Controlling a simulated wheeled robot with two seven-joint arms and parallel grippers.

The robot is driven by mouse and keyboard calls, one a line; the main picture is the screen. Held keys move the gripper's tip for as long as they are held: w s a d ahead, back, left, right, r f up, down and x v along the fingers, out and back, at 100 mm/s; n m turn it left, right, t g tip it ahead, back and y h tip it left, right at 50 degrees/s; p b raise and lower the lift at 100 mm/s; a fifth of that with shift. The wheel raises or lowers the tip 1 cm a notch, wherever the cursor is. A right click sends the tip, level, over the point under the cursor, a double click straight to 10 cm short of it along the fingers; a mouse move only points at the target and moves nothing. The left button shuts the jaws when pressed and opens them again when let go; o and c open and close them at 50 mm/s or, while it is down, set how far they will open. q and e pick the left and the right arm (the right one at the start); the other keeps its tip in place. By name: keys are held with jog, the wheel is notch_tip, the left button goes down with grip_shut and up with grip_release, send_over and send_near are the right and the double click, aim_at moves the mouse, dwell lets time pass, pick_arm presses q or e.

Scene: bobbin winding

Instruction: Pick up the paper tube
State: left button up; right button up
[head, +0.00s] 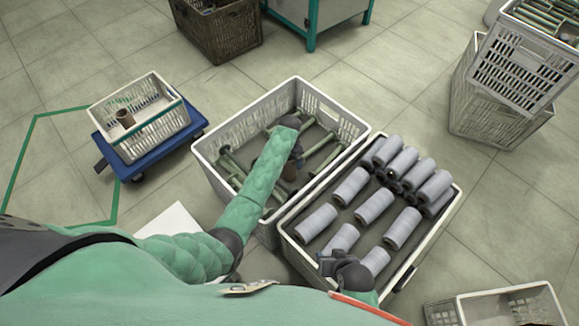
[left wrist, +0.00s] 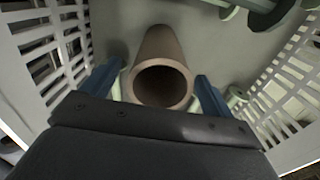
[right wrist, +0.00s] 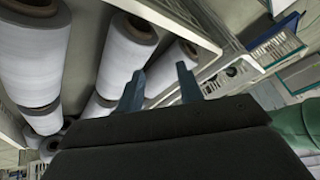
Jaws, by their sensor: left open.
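The brown paper tube (left wrist: 163,85) lies in the white slatted crate, its round open end facing the left wrist camera. My left gripper (left wrist: 158,82) is open, with one blue finger on each side of the tube. In the head view a little brown of the tube (head: 289,171) shows beside my left gripper (head: 295,153), and the rest is hidden by the arm. My right gripper (right wrist: 160,78) is open and empty. In the head view it (head: 328,262) is over the near part of the crate of grey wound bobbins (head: 374,205).
The white crate (head: 207,152) also holds several green bobbins (head: 238,170). The bobbin crate (head: 447,208) stands directly to its right. A small crate on a blue dolly (head: 196,124) holds another brown piece (head: 125,118). Stacked crates (head: 490,100) stand at far right.

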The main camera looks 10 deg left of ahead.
pick_arm(q)
jog(key=shift+f, duration=0.65)
jog(key=c, duration=1.3)
